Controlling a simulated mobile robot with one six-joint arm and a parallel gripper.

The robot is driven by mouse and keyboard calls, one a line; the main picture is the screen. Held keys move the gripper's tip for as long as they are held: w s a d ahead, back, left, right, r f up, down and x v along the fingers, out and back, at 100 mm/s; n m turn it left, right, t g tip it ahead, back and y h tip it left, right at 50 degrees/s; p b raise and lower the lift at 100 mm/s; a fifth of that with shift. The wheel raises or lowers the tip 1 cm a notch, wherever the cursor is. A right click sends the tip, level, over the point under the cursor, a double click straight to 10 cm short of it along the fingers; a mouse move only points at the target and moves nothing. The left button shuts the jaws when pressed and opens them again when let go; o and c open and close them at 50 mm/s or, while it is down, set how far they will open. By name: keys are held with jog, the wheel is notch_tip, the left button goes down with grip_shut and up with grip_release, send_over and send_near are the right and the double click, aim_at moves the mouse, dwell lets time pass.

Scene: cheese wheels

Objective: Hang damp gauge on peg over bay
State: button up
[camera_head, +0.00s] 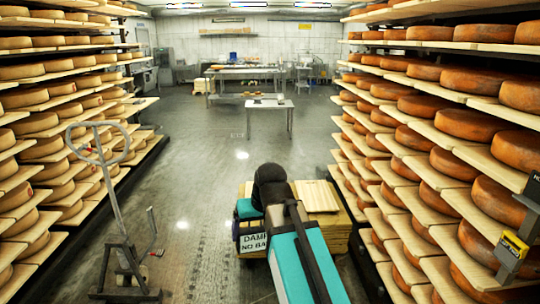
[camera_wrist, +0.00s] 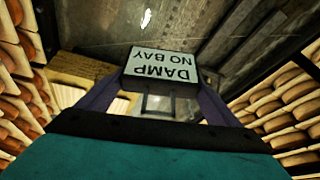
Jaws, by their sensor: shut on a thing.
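The damp gauge is a pale box face lettered "DAMP" and "NO BAY", with dark edges. In the wrist view the gauge (camera_wrist: 160,64) appears upside down, with a grey loop on its near side. My gripper (camera_wrist: 161,84) is shut on it, one purple finger at each side. In the head view the gauge (camera_head: 253,243) shows left of my teal arm, in front of a stack of boards; the fingertips are hidden there. A black and yellow fitting (camera_head: 512,249) juts from the right rack, below a dark lettered plate (camera_head: 531,190). I cannot make out a peg.
Cheese racks line the left (camera_head: 40,125) and right (camera_head: 450,165). Stacked boards (camera_head: 318,197) stand just ahead. A metal stand with a hoop (camera_head: 126,260) is at front left. The aisle floor (camera_head: 200,170) is clear towards steel tables (camera_head: 268,105).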

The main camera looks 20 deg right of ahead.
jog(key=s+d+f+m+g+h+p, duration=0.1)
jog(key=s+d+m+h+p, duration=0.2)
jog(key=d, duration=0.9)
jog(key=s+d+m, duration=0.4)
jog(key=d+m, duration=0.1)
jog(key=d, duration=0.7)
jog(key=s+d+f+m+g+h+p, duration=0.1)
jog(key=s+d+m+h+p, duration=0.2)
jog(key=d, duration=0.9)
jog(key=s+d+m+g+p, duration=0.1)
jog(key=s+d+m+g, duration=0.1)
jog(key=s+d+m, duration=0.4)
jog(key=s+d+m+g+p, duration=0.2)
jog(key=s+d+m, duration=0.5)
jog(key=s+d, duration=1)
jog(key=s, duration=0.5)
jog(key=shift+s+d+f+g, duration=0.25)
jog(key=shift+d+f+g, duration=0.05)
jog(key=shift+f+g, duration=0.1)
jog(key=shift+d+y, duration=0.25)
jog(key=shift+y, duration=0.05)
jog(key=s+d+f+b, duration=0.1)
jog(key=s+d+f, duration=0.1)
jog(key=d, duration=0.7)
jog(key=shift+s, duration=0.2)
